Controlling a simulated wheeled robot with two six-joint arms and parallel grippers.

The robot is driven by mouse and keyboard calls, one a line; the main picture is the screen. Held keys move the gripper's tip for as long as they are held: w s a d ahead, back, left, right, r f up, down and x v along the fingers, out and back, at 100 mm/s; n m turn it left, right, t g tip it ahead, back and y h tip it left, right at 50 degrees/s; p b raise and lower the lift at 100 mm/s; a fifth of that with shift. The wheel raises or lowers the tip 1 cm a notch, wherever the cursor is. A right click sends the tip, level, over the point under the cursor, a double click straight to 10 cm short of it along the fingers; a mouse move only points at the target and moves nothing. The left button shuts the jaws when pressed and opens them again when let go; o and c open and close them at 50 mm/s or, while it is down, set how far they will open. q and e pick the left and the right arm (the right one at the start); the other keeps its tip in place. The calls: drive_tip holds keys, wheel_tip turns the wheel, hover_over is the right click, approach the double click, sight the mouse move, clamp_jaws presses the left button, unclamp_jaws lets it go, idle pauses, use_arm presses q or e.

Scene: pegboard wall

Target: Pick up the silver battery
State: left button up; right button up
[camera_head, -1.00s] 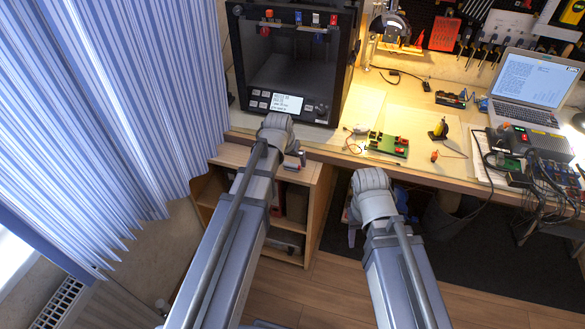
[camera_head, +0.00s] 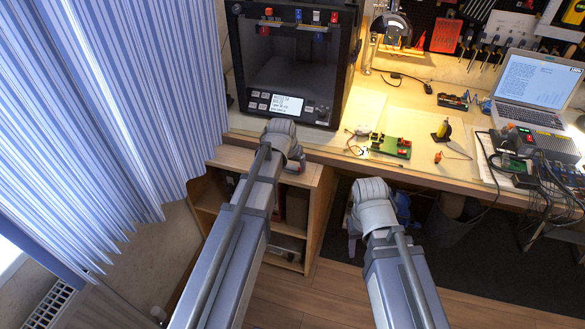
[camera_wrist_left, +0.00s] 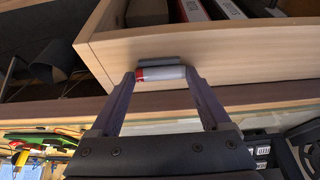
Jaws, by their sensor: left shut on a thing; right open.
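The silver battery (camera_wrist_left: 160,73), a small silver cylinder with a red and white end, lies crosswise between my left fingertips in the left wrist view. My left gripper (camera_wrist_left: 161,77) is shut on it, with one finger at each end. Light wood of the cabinet is right behind the battery; I cannot tell whether they touch. In the head view my left gripper (camera_head: 298,165) is mostly hidden by its wrist, over the cabinet top, with a bit of red showing. My right gripper (camera_head: 354,240) is largely hidden below its wrist, in front of the bench, apart from the battery.
The low wooden cabinet (camera_head: 315,195) stands under the bench (camera_head: 440,177). A 3D printer (camera_head: 292,70), a green circuit board (camera_head: 390,146) and a laptop (camera_head: 530,82) are on the bench. A striped curtain (camera_head: 110,110) hangs at the left. Floor shows below.

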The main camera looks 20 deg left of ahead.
sight(293, 168)
use_arm(q)
drive_tip(key=c, duration=0.4)
wheel_tip(293, 168, up, 10)
drive_tip(key=p, duration=1)
drive_tip(key=shift+d, duration=0.15)
